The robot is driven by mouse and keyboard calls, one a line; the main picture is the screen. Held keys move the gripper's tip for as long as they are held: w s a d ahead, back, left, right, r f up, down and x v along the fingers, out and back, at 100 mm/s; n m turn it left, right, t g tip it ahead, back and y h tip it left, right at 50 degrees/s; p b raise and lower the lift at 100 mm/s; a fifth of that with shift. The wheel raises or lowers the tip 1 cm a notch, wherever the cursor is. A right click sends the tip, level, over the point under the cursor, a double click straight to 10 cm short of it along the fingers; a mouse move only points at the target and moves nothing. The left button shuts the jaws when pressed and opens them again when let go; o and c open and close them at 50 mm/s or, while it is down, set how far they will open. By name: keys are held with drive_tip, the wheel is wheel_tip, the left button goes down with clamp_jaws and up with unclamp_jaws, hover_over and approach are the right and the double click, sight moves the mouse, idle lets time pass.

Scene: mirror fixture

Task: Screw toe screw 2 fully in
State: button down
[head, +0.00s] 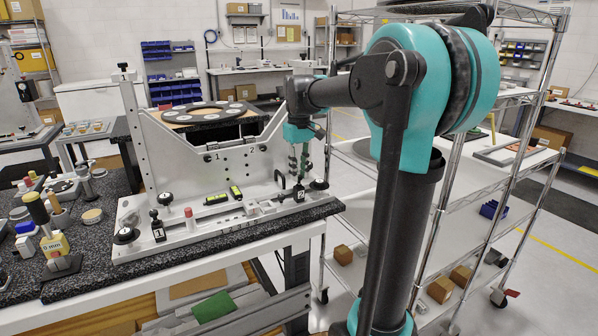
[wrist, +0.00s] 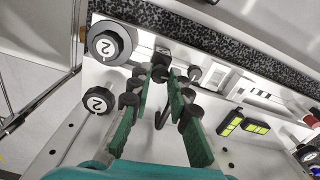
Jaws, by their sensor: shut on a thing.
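My gripper (head: 299,176) points down at the fixture's right end, above the black block marked 2 (head: 300,194). In the wrist view its green fingers (wrist: 170,76) converge beside a small dark block (wrist: 163,55). It is shut on what appears to be the head of toe screw 2, mostly hidden between the fingertips. How deep the screw sits cannot be told.
A large black knob marked 2 (wrist: 108,45) and a smaller one marked 2 (wrist: 97,101) sit left of the fingers. A black hook (head: 282,181) stands close by. A wire shelf (head: 470,220) stands to the right.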

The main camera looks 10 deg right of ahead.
drive_tip(key=m, duration=1.2)
drive_tip(key=shift+m, duration=0.3)
idle(0.4)
drive_tip(key=c, duration=1.4)
unclamp_jaws()
wheel_tip(320, 180, up, 12)
